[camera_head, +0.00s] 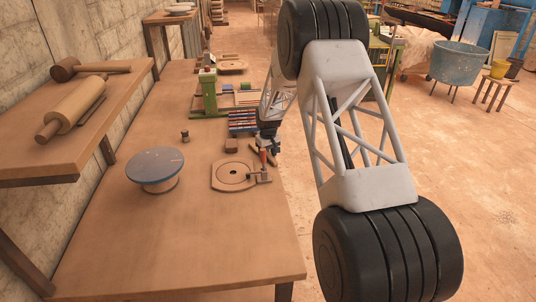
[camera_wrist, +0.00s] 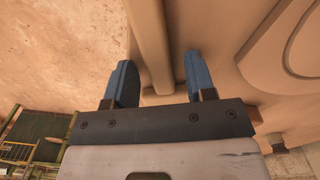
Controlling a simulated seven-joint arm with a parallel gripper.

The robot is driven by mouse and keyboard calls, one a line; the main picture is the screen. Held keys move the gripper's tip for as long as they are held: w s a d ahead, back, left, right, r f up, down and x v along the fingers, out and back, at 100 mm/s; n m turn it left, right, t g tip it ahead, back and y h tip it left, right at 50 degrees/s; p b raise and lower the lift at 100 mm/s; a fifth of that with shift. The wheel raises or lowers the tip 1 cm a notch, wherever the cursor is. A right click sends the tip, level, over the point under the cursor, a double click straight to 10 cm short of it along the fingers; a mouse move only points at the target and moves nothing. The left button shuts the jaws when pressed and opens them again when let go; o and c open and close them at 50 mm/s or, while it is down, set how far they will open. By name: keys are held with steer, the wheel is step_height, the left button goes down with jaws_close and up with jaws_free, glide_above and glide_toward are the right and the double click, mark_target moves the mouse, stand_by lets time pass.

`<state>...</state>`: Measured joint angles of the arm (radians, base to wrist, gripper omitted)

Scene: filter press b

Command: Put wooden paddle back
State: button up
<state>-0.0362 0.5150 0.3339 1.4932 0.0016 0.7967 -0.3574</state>
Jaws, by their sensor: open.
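My gripper (camera_head: 268,142) is over the right edge of the bench, just beyond a flat plate with a round ring (camera_head: 232,176). In the wrist view its two blue fingers (camera_wrist: 155,82) are apart. A long tan bar (camera_wrist: 152,40) runs between them in that picture; I cannot tell whether it is the paddle's handle or part of the bench edge, nor whether a finger touches it. Small brown tools (camera_head: 256,152) lie partly hidden by the gripper on the bench. I cannot pick out the wooden paddle for certain.
A blue-topped round stand (camera_head: 155,165) is on the bench (camera_head: 190,240). A green press (camera_head: 208,95) stands farther back. A wall shelf at left holds a rolling pin (camera_head: 75,103) and a mallet (camera_head: 95,68). The bench's near part is clear.

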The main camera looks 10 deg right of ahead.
mark_target(268, 154)
steer(key=shift+r, duration=0.15)
step_height(268, 154, up, 12)
stand_by(0.6)
stand_by(0.6)
